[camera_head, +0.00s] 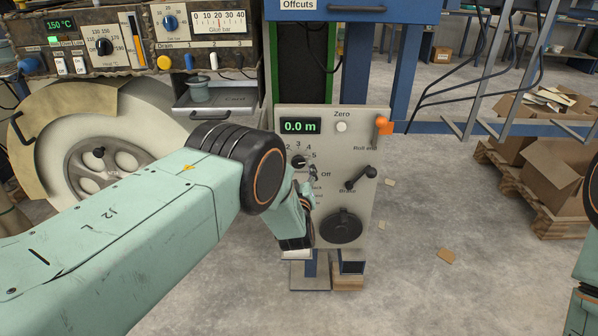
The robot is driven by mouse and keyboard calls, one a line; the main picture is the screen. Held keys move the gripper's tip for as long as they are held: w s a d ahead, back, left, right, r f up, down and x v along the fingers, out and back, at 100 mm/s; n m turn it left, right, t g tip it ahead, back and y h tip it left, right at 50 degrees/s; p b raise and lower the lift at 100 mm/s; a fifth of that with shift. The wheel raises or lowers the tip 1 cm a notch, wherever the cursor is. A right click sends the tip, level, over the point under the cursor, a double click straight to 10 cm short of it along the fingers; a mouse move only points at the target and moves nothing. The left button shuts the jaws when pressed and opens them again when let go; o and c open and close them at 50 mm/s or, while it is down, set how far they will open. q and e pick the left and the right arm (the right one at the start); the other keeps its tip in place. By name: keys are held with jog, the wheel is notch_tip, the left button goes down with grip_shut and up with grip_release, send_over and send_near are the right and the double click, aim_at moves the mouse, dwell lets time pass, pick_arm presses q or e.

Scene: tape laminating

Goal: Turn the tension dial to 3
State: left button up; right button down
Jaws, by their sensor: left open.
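The tension dial (298,162) is a small dark knob on the light grey control panel (376,215). My left gripper (312,176) is open, just to the lower right of the dial, in front of the panel. I cannot tell whether its fingertips touch the knob. My right gripper is out of view; only part of the right arm shows at the right edge.
A machine with dials and a large wheel stands left. Cardboard boxes (560,170) lie right.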

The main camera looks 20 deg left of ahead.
aim_at(298, 164)
pick_arm(q)
jog(key=shift+b+x, duration=0.65)
jog(key=shift+x, duration=1.1)
jog(key=shift+d, duration=0.1)
jog(key=shift+c, duration=0.2)
jog(key=c, duration=1.1)
